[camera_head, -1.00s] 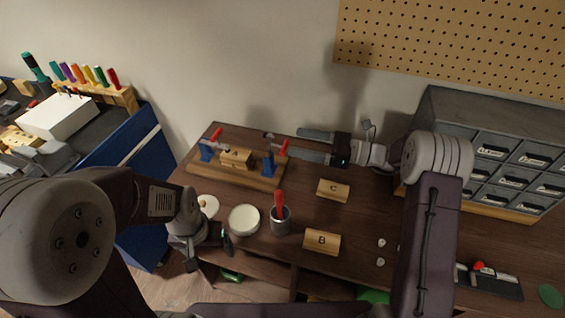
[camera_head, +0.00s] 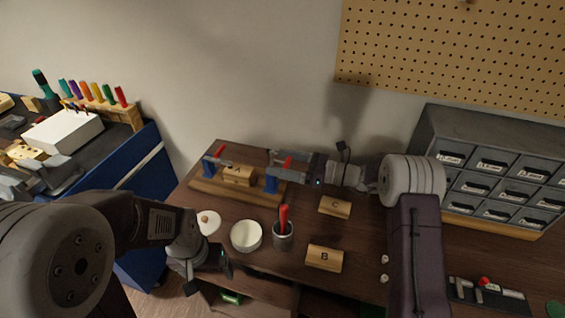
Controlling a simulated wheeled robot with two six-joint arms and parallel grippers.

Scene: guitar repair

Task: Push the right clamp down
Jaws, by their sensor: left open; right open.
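A wooden fixture board (camera_head: 235,194) at the back left of the table carries two blue toggle clamps with red handles and a wooden block marked A (camera_head: 238,175) between them. The right clamp (camera_head: 271,183) is partly covered by my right gripper (camera_head: 274,163), whose two fingers point left around its red handle (camera_head: 288,162). The fingers are apart; contact with the handle cannot be told. The left clamp (camera_head: 209,168) has its red handle (camera_head: 221,152) raised. My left gripper (camera_head: 215,270) is low at the table's front left edge, open and away from the clamps.
Blocks C (camera_head: 334,206) and B (camera_head: 324,258) lie on the table. A white bowl (camera_head: 246,236), a cup (camera_head: 283,237) with a red-handled tool and a white dish (camera_head: 208,222) stand in front of the fixture. A drawer cabinet (camera_head: 490,165) stands at right.

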